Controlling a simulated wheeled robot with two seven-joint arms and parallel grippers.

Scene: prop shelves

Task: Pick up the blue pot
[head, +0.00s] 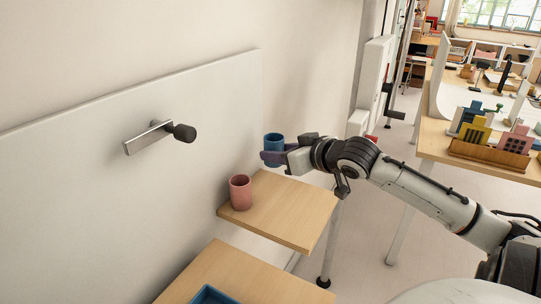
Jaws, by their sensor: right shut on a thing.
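The blue pot (274,142) is a small blue cup shape, upright at the middle of the head view. My right gripper (274,156) reaches in from the right and is shut on the blue pot. The pot appears above the far edge of the upper wooden shelf, apart from its surface. The fingers cover the pot's lower part. My left gripper is not in view.
A pink pot (240,193) stands on the upper wooden shelf (290,215), left of my gripper. A lower shelf (240,275) holds a blue tray (212,295). A metal bar with a dark knob (184,132) juts from the wall panel. A table with toy buildings (490,140) stands at right.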

